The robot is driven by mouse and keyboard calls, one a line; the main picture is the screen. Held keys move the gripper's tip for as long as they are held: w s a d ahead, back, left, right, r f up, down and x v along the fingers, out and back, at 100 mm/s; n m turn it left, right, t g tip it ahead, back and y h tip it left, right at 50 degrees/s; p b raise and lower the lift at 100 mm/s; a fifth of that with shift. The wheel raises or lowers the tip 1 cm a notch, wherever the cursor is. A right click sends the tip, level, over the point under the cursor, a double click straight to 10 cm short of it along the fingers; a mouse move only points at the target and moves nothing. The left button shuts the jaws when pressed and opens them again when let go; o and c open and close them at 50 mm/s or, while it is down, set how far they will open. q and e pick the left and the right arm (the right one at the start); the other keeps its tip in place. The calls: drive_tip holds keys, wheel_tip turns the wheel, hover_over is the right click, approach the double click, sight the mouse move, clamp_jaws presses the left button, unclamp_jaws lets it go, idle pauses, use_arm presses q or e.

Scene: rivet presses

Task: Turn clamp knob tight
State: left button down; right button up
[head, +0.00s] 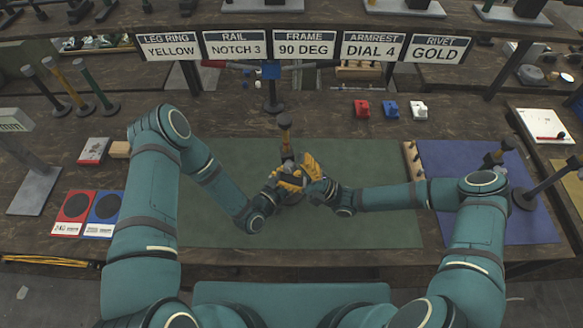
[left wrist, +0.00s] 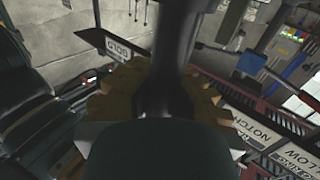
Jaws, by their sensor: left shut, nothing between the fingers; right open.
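A dark upright post (head: 285,136) with a brownish upper part and a wider cap stands at the middle of the green mat. My two yellow grippers meet closely around its lower part. My left gripper (head: 279,183) comes from the left and is shut with nothing held. My right gripper (head: 306,172) comes from the right and is open, beside the post. The clamp knob cannot be made out; the grippers cover that part of the post. In the left wrist view the yellow fingers (left wrist: 165,95) show on both sides of a dark, blurred post.
The green mat (head: 220,215) is clear around the post. Red, blue and white blocks (head: 390,109) sit behind it. Signs (head: 304,46) hang over the back of the bench. A blue mat (head: 450,160) lies right; red and blue pads (head: 89,212) lie left.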

drive_tip(key=v, duration=1.2)
use_arm(q)
drive_tip(key=c, duration=1.1)
unclamp_jaws()
drive_tip(key=shift+o, duration=0.2)
